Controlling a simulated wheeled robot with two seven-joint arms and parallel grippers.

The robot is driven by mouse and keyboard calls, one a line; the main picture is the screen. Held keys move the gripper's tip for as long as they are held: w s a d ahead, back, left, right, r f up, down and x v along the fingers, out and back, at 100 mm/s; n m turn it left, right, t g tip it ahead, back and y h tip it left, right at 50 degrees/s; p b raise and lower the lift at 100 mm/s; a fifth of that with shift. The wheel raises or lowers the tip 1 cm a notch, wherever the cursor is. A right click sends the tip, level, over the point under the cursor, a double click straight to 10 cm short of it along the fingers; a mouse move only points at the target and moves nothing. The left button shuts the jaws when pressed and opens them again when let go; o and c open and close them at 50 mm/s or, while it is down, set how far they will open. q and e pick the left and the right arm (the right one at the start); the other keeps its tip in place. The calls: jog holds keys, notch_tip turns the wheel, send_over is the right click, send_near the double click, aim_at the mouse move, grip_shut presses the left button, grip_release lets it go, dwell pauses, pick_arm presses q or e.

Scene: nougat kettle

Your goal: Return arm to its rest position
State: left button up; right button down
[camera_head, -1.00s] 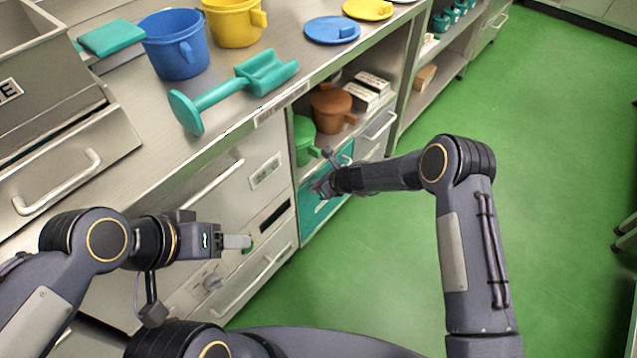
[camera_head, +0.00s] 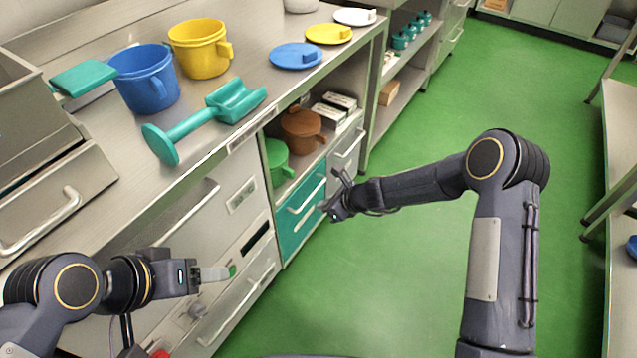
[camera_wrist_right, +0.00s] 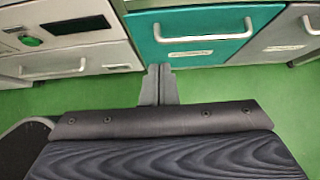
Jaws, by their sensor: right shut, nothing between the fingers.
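My right arm reaches in from the lower right of the head view. Its gripper (camera_head: 326,211) hangs over the green floor just to the right of the teal drawers (camera_head: 301,212), seemingly apart from them. In the right wrist view the two fingers (camera_wrist_right: 158,72) lie together, shut and empty, pointing toward the teal drawer front (camera_wrist_right: 192,48). My left gripper (camera_head: 232,272) is at the lower left, in front of the grey cabinet front. Its fingers show side-on, so whether they are open or shut cannot be told.
A brown pot (camera_head: 301,131) and a green pot (camera_head: 277,158) stand on the open shelf. A bench (camera_head: 619,130) is at right. Green floor (camera_head: 420,245) between is clear.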

jog(key=s+d+r+n, duration=0.3)
jog(key=d+r+n, duration=0.1)
jog(key=r, duration=0.3)
jog(key=s+d+r+n, duration=0.3)
jog(key=r, duration=0.5)
jog(key=s+d+r+n, duration=0.3)
jog(key=d+r+n, duration=0.1)
jog(key=r, duration=0.3)
jog(key=s+d+r+n+h, duration=0.1)
jog(key=s+d+n, duration=0.3)
jog(key=s, duration=0.4)
jog(key=s+d+r+n+t+h, duration=0.1)
jog(key=s+d+n+h, duration=0.15)
jog(key=s, duration=0.55)
jog(key=s+d+r+n, duration=0.1)
jog(key=s+d+n, duration=0.35)
jog(key=s, duration=0.35)
notch_tip(320, 180, up, 20)
jog(key=p, duration=2)
jog(key=shift+s+p, duration=0.3)
jog(key=shift+s, duration=0.15)
